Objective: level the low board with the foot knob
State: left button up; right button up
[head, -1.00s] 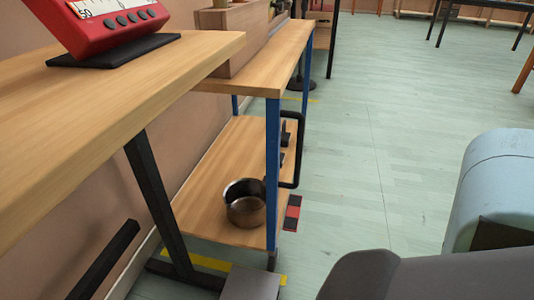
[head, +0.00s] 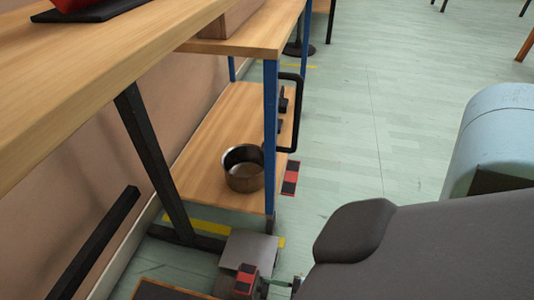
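A low wooden shelf board (head: 205,152) hangs between the blue legs of a bench, with a metal pot (head: 243,174) on its front part. A second board, dark with a paler edge (head: 165,291), lies low at the bottom edge, mostly cut off. Beside it are a grey block (head: 248,250) and a small red and black piece (head: 244,281) with a thin rod to its right. I cannot tell whether that piece is the foot knob, nor whether either board is tilted. Neither gripper can be made out; a grey part of my own body covers the lower right.
A wooden worktop (head: 110,75) overhangs the left, carried by a dark slanted leg (head: 150,155). A blue leg (head: 270,140) and a black handle (head: 297,115) bound the shelf. A red and black piece (head: 291,178) is beside it.

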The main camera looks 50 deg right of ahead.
jog(key=n, duration=1.1)
jog(key=shift+d, duration=0.1)
jog(key=shift+n, duration=0.3)
dwell(0.3)
jog(key=o, duration=0.7)
jog(key=shift+o, duration=1.3)
jog(key=shift+f, duration=0.1)
jog(key=shift+s, duration=0.15)
